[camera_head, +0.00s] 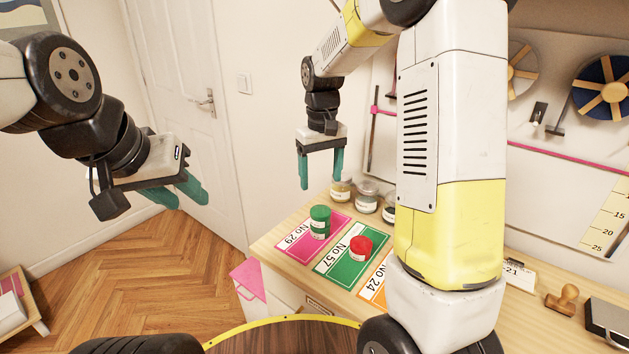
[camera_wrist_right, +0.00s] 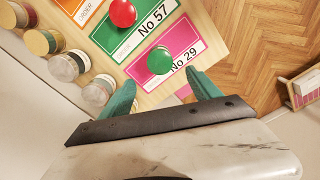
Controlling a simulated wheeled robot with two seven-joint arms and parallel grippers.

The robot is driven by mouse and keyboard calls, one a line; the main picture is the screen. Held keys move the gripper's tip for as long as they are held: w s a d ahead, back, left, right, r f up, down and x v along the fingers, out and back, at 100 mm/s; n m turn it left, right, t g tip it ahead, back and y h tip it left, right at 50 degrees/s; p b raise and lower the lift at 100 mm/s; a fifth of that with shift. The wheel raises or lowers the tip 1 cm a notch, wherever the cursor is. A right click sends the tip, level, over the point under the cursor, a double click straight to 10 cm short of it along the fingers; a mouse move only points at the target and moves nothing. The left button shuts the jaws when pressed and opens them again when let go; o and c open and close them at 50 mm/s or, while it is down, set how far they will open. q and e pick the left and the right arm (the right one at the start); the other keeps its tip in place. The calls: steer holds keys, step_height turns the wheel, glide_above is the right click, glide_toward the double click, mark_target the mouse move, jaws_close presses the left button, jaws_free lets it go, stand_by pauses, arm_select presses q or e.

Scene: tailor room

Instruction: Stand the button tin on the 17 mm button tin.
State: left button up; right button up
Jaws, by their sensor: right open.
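A tin with a green lid (camera_head: 319,221) stands upright on the pink No 29 card. A tin with a red lid (camera_head: 360,248) stands on the green No 57 card. Their labels are too small to read, so I cannot tell which is the 17 mm one. From above, the right wrist view shows the green lid (camera_wrist_right: 160,60) and the red lid (camera_wrist_right: 122,12). My right gripper (camera_head: 320,180) is open and empty above the table's far left part; its fingers (camera_wrist_right: 163,92) point towards the green-lidded tin. My left gripper (camera_head: 188,197) is open and empty over the floor.
Several glass jars (camera_head: 367,197) stand behind the cards. An orange No 24 card (camera_head: 374,289) lies right of the green one. A wooden stamp (camera_head: 562,299) is farther right. My right arm hides part of the table.

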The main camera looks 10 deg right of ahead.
steer(key=s+d+r+m+t, duration=0.1)
steer(key=s+r+t, duration=0.1)
steer(key=s+r, duration=0.2)
steer(key=s+d+r+m+t+y, duration=0.1)
steer(key=s+r+t, duration=0.1)
steer(key=s, duration=0.8)
steer(key=s+d+r+m+t+y, duration=0.1)
steer(key=s+r+t, duration=0.1)
steer(key=s+r, duration=0.3)
steer(key=s, duration=0.3)
steer(key=shift+r, duration=0.3)
steer(key=shift+s+d, duration=0.15)
